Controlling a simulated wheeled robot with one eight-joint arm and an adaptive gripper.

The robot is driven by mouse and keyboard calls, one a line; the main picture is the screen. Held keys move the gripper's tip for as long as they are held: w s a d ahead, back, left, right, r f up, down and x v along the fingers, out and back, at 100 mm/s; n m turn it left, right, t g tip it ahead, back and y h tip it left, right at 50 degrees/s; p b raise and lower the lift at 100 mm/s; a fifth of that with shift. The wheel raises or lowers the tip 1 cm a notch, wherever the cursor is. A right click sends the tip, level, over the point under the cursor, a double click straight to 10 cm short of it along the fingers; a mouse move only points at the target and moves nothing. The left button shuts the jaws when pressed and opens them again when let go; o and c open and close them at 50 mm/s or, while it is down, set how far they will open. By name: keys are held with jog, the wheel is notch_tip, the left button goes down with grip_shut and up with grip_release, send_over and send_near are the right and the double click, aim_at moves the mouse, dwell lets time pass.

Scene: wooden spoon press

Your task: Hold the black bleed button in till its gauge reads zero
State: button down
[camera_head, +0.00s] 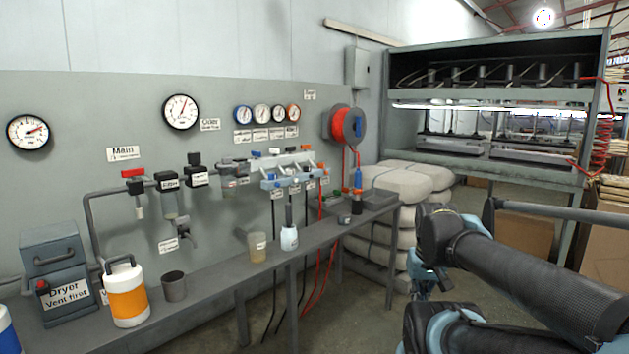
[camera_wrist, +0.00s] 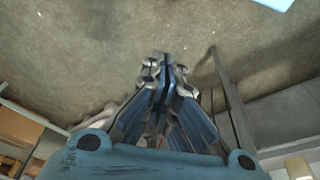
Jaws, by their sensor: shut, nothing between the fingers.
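A grey manifold (camera_head: 290,166) with small coloured caps and blue fittings is fixed to the wall panel in the head view. I cannot tell which small dark part there is the black bleed button. Above it is a row of small gauges, among them a blue-rimmed gauge (camera_head: 243,115) and an orange-rimmed gauge (camera_head: 293,113); their readings are too small to tell. My gripper (camera_wrist: 163,58) is shut and empty, over bare floor in the wrist view. In the head view it is partly hidden by my arm, low and right of the bench, well apart from the manifold.
A long grey bench (camera_head: 215,292) runs under the panel with an orange and white jug (camera_head: 126,297), a cup (camera_head: 174,286) and a white bottle (camera_head: 289,238). A red hose reel (camera_head: 346,124) hangs right of the gauges. Stacked sacks (camera_head: 395,184) stand beyond the bench's end.

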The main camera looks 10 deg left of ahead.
aim_at(312, 176)
jog(key=w+a+r+n+t+y, duration=0.1)
jog(key=w+a+r, duration=0.25)
jog(key=w, duration=0.55)
jog(key=w+a+r+t, duration=0.25)
jog(key=w+r, duration=0.25)
jog(key=w, duration=0.4)
jog(key=w+a+r+n+t+y, duration=0.1)
jog(key=w+a+r, duration=0.25)
jog(key=w, duration=0.55)
jog(key=w+a+r+n+t+y, duration=0.1)
jog(key=w+a+r, duration=0.1)
jog(key=w+a, duration=0.5)
jog(key=w+a+r+n+t, duration=0.1)
jog(key=w+a+r+t, duration=0.1)
jog(key=w+a, duration=0.5)
jog(key=w, duration=0.6)
jog(key=shift+w+r+y, duration=0.25)
jog(key=shift+w+y, duration=0.15)
jog(key=w+a, duration=0.5)
jog(key=a, duration=0.2)
jog(key=shift+w, duration=0.2)
jog(key=shift+w+a, duration=0.15)
jog(key=shift+w+a, duration=0.1)
jog(key=shift+a, duration=0.05)
jog(key=shift+w+a, duration=0.3)
jog(key=shift+a, duration=0.1)
dwell(1.3)
